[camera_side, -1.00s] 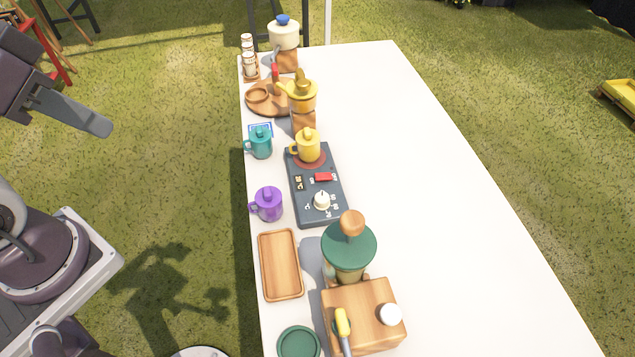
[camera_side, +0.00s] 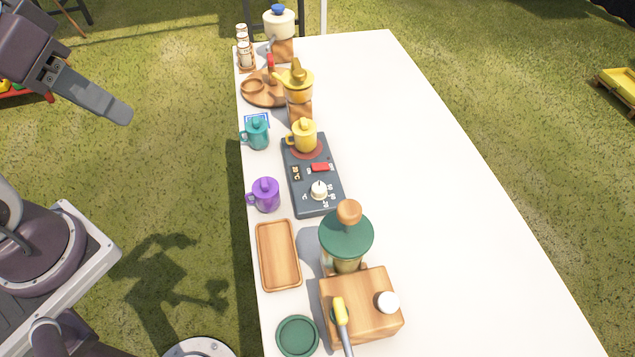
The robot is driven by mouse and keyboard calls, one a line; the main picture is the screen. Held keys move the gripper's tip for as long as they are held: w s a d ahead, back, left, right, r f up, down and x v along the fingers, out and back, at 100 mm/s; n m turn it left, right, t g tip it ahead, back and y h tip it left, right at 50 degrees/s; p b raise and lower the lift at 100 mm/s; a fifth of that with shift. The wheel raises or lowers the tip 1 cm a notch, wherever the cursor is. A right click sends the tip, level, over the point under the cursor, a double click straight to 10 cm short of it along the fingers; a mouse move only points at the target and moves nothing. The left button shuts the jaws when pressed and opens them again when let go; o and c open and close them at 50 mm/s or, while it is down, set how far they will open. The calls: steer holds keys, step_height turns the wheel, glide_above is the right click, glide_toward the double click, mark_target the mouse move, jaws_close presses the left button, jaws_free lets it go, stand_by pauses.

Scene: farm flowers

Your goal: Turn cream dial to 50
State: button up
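The cream dial (camera_side: 319,190) sits on the near end of a dark grey control panel (camera_side: 297,187) on the white table. Small white marks stand around the dial; they are too small to read surely, and I cannot tell its setting. A red switch (camera_side: 320,167) and a small display (camera_side: 297,173) lie farther up the panel. A yellow mug (camera_side: 304,136) stands on the panel's round reddish plate at the far end. My gripper (camera_side: 118,112) is at the upper left, off the table and well apart from the dial. I see its grey finger, but not whether it is open or shut.
A purple mug (camera_side: 266,196) and a teal mug (camera_side: 256,134) stand left of the panel. A wooden tray (camera_side: 260,262), a green-lidded grinder (camera_side: 345,240) and a wooden block (camera_side: 343,318) are nearer. The table's right side (camera_side: 430,180) is clear.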

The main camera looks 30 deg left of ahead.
steer(key=o, duration=0.4)
steer(key=w+d+n, duration=0.1)
steer(key=w, duration=0.2)
steer(key=w+d+f+n+g+h, duration=0.1)
steer(key=w+d, duration=0.1)
steer(key=w, duration=0.1)
steer(key=w+d+f+n+g+h, duration=0.1)
steer(key=w+n, duration=0.1)
steer(key=w, duration=0.1)
steer(key=shift+d, duration=0.35)
steer(key=n+g+h, duration=0.2)
steer(key=n+g, duration=0.1)
steer(key=n, duration=1)
glide_above(319, 186)
steer(key=a, duration=0.3)
step_height(319, 186, down, 23)
steer(key=x, duration=0.7)
steer(key=shift+s+a+f, duration=0.1)
steer(key=shift+s+f, duration=0.05)
steer(key=shift+f, duration=0.1)
steer(key=shift+c, duration=0.3)
jaws_close()
